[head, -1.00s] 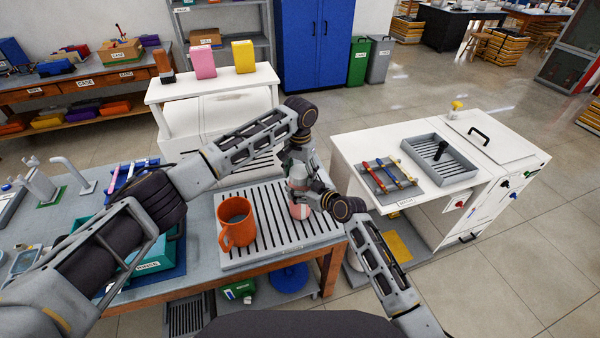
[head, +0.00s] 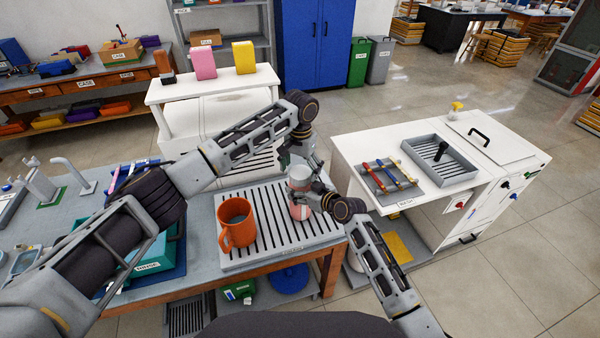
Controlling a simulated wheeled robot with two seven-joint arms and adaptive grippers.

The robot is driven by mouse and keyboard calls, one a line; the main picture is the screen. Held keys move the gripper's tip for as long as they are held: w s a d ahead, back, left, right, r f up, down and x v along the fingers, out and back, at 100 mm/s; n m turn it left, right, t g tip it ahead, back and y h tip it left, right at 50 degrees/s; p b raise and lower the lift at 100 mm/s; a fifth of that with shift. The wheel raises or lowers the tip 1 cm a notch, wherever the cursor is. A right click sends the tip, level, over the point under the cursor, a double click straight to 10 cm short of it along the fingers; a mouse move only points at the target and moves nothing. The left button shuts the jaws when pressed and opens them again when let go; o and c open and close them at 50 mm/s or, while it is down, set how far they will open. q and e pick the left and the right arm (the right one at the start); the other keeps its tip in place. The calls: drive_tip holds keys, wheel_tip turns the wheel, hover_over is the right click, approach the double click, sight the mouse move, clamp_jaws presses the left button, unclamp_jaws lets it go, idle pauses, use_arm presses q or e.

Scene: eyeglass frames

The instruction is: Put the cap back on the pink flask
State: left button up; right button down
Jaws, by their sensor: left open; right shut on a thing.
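The pink flask (head: 300,211) stands upright near the right side of the slatted tray (head: 232,258). A pale grey cap (head: 299,176) sits at its top, in line with it; whether it is fully seated is too small to tell. My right gripper (head: 314,200) comes in from the right and is shut on the flask, partly covering it. My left gripper (head: 296,157) is open, just behind and above the cap, and appears apart from it. Its fingers are small and partly hidden by the cap.
An orange mug (head: 237,224) stands on the tray left of the flask. A teal bin (head: 150,252) and racks are further left on the bench. A white cabinet (head: 365,150) with a grey tray (head: 455,170) stands to the right, across a floor gap.

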use_arm(q)
wheel_tip(320, 180, up, 10)
idle(0.6)
drive_tip(key=shift+a, duration=0.1)
use_arm(e)
drive_tip(key=shift+c, duration=1)
unclamp_jaws()
drive_tip(key=shift+s, duration=0.1)
drive_tip(key=v, duration=1.2)
use_arm(q)
drive_tip(key=shift+f, duration=0.1)
use_arm(e)
drive_tip(key=shift+d+f, duration=0.1)
drive_tip(key=shift+f, duration=0.05)
